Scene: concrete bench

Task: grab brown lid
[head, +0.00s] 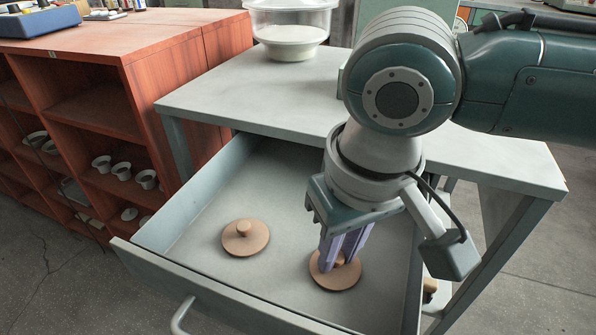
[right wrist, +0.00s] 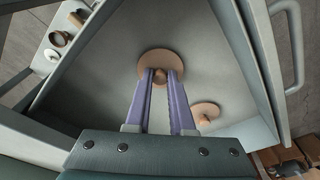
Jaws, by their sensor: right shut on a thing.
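Two round brown lids with knobs lie in the open grey drawer. One brown lid (head: 245,238) is at the left of the drawer in the head view; it also shows in the right wrist view (right wrist: 206,110). The other brown lid (head: 335,275) is nearer the drawer's right side and lies under my right gripper (head: 339,258). In the right wrist view my right gripper's purple fingers (right wrist: 160,80) are shut on the knob of that lid (right wrist: 160,58). The lid appears flat at the drawer floor; I cannot tell whether it touches. My left gripper is not in view.
The drawer (head: 185,267) has raised walls around the lids and a front handle. The grey bench top (head: 240,100) is above and behind it, with a clear container (head: 290,25) on it. A wooden shelf (head: 125,80) with several small cups stands at left.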

